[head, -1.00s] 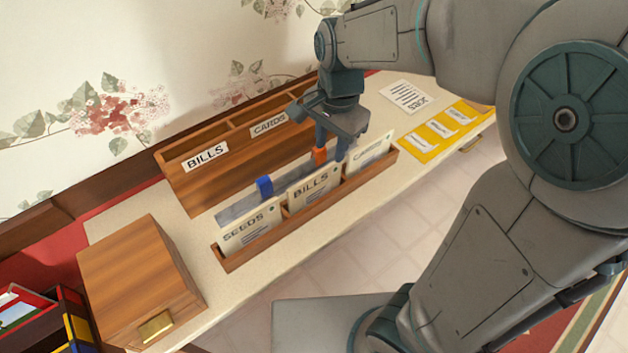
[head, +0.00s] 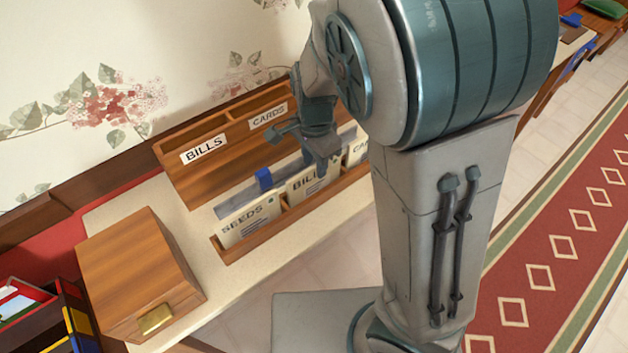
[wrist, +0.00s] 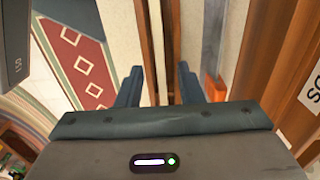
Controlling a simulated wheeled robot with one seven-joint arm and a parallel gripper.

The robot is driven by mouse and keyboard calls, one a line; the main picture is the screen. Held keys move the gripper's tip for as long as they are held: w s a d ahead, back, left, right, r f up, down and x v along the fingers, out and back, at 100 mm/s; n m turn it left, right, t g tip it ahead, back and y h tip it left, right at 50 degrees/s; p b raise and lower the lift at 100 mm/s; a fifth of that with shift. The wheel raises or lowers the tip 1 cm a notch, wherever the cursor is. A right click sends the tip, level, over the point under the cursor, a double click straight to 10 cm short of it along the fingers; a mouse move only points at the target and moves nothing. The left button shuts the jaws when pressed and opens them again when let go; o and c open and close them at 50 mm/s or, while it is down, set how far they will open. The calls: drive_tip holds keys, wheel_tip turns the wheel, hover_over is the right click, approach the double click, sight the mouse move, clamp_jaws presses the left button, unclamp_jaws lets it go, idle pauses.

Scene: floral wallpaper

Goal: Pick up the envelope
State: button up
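Cream envelopes stand upright in a narrow wooden tray (head: 232,256) on the shelf. In the head view, one is marked SEEDS (head: 250,222), one reads BILL (head: 300,190) with its right end hidden by my gripper, and one starting CA (head: 358,152) is partly behind my arm. My gripper (head: 322,172) points down at the top right of the BILL envelope. In the wrist view, its two fingers (wrist: 158,88) are apart, with brown wood strips showing between them. I cannot tell whether an envelope edge lies between the fingers.
A wooden organizer (head: 188,178) labelled BILLS and CARDS stands behind, against the wallpaper. A blue tab (head: 264,180) and, in the wrist view, an orange tab (wrist: 215,88) are close by. A wooden box (head: 140,265) sits front left. Bare shelf lies between box and tray.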

sight(315, 181)
wheel_tip(315, 181, down, 5)
drive_tip(key=shift+r+b, duration=0.2)
drive_tip(key=shift+b, duration=0.15)
clamp_jaws()
drive_tip(key=shift+r, duration=0.1)
